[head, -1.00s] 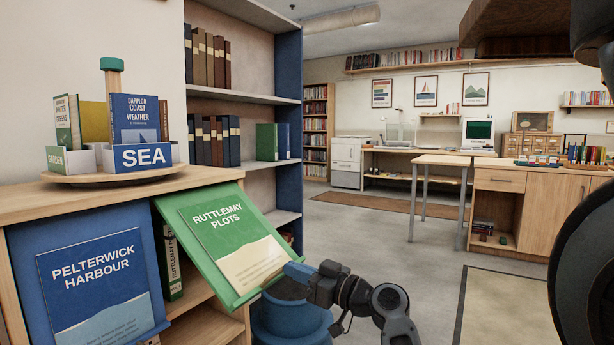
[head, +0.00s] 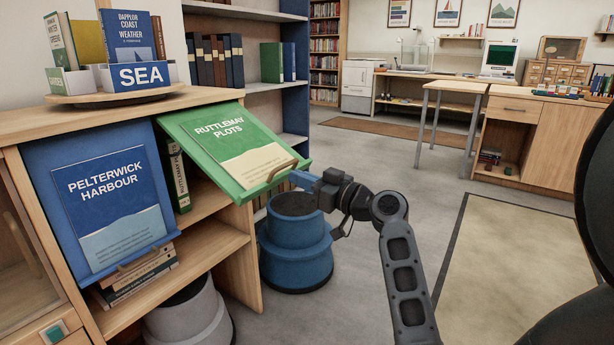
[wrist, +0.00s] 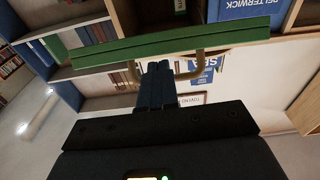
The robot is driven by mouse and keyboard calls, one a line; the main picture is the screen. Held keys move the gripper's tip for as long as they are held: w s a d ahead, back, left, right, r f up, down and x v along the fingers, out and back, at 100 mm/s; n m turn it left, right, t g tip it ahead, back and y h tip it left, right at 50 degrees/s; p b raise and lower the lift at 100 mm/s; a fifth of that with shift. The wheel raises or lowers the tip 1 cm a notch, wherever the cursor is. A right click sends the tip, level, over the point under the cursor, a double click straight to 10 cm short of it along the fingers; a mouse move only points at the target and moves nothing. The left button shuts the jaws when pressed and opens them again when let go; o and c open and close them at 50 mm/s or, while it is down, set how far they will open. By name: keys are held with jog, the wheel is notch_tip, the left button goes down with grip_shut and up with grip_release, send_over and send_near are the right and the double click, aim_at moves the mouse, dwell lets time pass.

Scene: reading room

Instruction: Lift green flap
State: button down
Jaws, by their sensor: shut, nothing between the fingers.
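The green flap (head: 235,150) carries a "Ruttlemay Plots" panel and sticks out, raised at a slant, from the upper bay of the wooden shelf unit. A brass handle (head: 283,171) sits near its free lower edge. My gripper (head: 300,179) is at that edge, just right of the handle. In the wrist view the flap (wrist: 170,42) is seen edge-on, and the shut fingers (wrist: 157,72) point at it between the legs of the handle (wrist: 199,66). They hold nothing. I cannot tell whether the fingertips touch the flap.
A blue flap (head: 108,205) marked "Pelterwick Harbour" hangs down at the left. A round stand (head: 120,98) with books and a "SEA" box tops the unit. A blue stepped stool (head: 293,245) stands on the floor below my gripper. Open floor lies to the right.

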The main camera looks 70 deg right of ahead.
jog(key=r+v, duration=0.1)
jog(key=v, duration=0.9)
notch_tip(320, 180, up, 28)
jog(key=g+y+p, duration=0.2)
jog(key=g+p, duration=0.5)
jog(key=p, duration=2.6)
jog(key=s+a+f+p+x, duration=0.1)
jog(key=f+p+x, duration=0.1)
jog(key=x, duration=1)
jog(key=shift+w+f+p, duration=0.2)
jog(key=shift+f+p, duration=0.05)
jog(key=shift+p, duration=0.05)
jog(key=shift+f+b, duration=0.6)
jog(key=shift+b, duration=0.4)
